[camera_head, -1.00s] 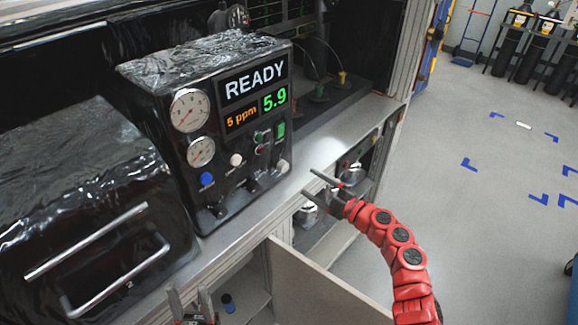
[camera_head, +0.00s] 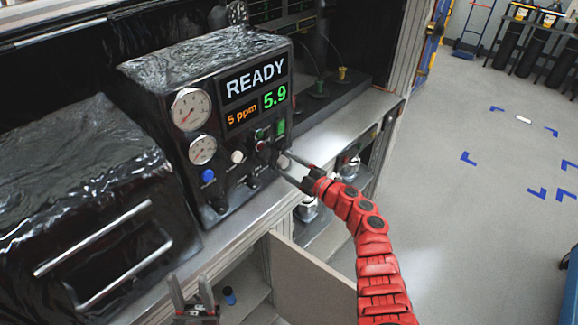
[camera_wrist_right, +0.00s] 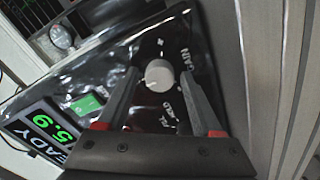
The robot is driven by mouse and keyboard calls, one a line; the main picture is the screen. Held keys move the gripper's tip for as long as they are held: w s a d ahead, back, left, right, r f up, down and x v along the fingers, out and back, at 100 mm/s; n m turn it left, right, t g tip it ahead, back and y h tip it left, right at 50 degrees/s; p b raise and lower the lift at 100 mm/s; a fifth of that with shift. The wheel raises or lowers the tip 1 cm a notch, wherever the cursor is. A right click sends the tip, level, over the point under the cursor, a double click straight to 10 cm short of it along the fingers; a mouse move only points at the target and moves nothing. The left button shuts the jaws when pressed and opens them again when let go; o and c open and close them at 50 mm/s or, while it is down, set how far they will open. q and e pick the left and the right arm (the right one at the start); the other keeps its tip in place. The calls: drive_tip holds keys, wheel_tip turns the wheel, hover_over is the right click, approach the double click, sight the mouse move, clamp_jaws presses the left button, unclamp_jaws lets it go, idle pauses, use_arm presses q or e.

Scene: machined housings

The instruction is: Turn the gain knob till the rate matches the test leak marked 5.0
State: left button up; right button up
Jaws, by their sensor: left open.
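The black instrument box (camera_head: 222,190) on the bench shows READY, an orange "5 ppm" and a green 5.9 on its display (camera_head: 255,92). My right gripper (camera_head: 284,165) is at the panel's lower right. In the wrist view its fingers are open on both sides of the knob, with a visible gap. My left gripper (camera_head: 190,294) is open and empty at the bottom, in front of the bench. I cannot make out a test leak marked 5.0.
Two dials, a blue knob (camera_head: 208,175) and another white knob (camera_head: 237,157) share the panel. A black wrapped case (camera_head: 85,190) with metal handles stands to the left. An open cabinet door (camera_head: 305,280) stands below the bench.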

clamp_jaws()
drive_tip(key=shift+f+n+b, duration=0.25)
drive_tip(key=shift+n+b, duration=0.65)
drive_tip(key=shift+b, duration=0.35)
drive_tip(key=n+b, duration=0.5)
drive_tip(key=b, duration=0.1)
drive_tip(key=shift+n+b, duration=0.3)
drive_tip(key=shift+b, duration=0.05)
drive_tip(key=shift+r+n+b, duration=0.25)
drive_tip(key=shift+n+b, duration=0.55)
drive_tip(key=shift+b, duration=0.1)
drive_tip(key=shift+o, duration=1.2)
unclamp_jaws()
